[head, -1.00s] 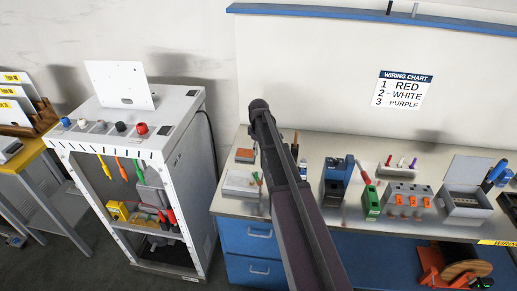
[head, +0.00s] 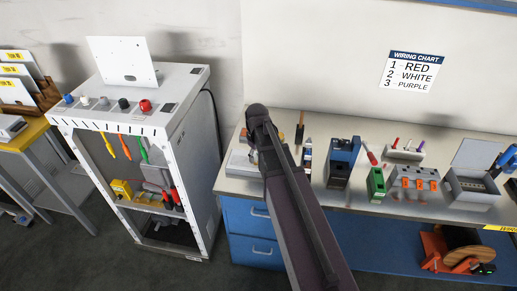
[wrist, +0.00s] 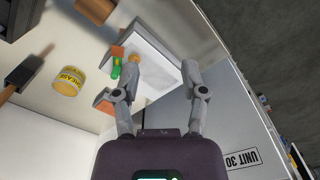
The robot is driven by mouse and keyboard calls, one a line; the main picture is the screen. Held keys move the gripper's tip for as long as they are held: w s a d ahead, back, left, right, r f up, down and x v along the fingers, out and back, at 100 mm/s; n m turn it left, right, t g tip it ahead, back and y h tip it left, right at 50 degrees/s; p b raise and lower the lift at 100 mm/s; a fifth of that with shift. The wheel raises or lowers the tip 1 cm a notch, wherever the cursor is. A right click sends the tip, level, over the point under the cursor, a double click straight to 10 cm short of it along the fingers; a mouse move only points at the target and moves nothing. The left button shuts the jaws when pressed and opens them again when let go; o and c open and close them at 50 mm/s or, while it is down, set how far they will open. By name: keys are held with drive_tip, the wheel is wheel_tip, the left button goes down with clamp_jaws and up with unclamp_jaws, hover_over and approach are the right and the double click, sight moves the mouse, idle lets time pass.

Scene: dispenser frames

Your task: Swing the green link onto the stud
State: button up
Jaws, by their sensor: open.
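A pale box (wrist: 157,75) with a grey side stands on the bench, seen at the top of the wrist view. A small green piece, apparently the green link (wrist: 116,67), is at its left end. A copper-coloured round piece, perhaps the stud (wrist: 134,60), is beside it; whether they touch is unclear. My gripper (wrist: 160,70) is open and empty, its two fingers spread over the box, the left fingertip close to the copper piece. In the head view the box (head: 240,161) is partly hidden behind my arm, which also hides the link and my gripper.
A yellow GREASE tin (wrist: 67,82) and a wooden-handled tool (wrist: 18,75) lie near the box. A dark blue unit (head: 341,160) and a green block (head: 376,184) stand to the right. A white cabinet (head: 190,135) stands left, across a gap from the bench (head: 330,203).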

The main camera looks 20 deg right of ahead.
drive_tip(key=s+a+f+m+b, duration=0.1)
drive_tip(key=s+a+m, duration=0.1)
drive_tip(key=s, duration=0.4)
drive_tip(key=s+a+f+m+b, duration=0.1)
drive_tip(key=s+a+m, duration=0.1)
drive_tip(key=s, duration=0.5)
drive_tip(key=shift+a, duration=0.3)
drive_tip(key=shift+f, duration=0.1)
drive_tip(key=shift+w, duration=0.1)
drive_tip(key=shift+c, duration=1.4)
drive_tip(key=w+d+r+n+p, duration=0.1)
drive_tip(key=w+d+n, duration=0.1)
drive_tip(key=w, duration=0.6)
drive_tip(key=w+d+r+n+p, duration=0.2)
drive_tip(key=w+d, duration=0.2)
drive_tip(key=w, duration=0.4)
drive_tip(key=w+d+r+n+p, duration=0.1)
drive_tip(key=w+d, duration=0.3)
drive_tip(key=w, duration=0.5)
drive_tip(key=shift+r+n, duration=0.2)
drive_tip(key=shift+n, duration=0.4)
drive_tip(key=shift+f, duration=0.1)
wheel_tip(320, 180, down, 14)
drive_tip(key=b, duration=1.3)
drive_tip(key=shift+r, duration=0.2)
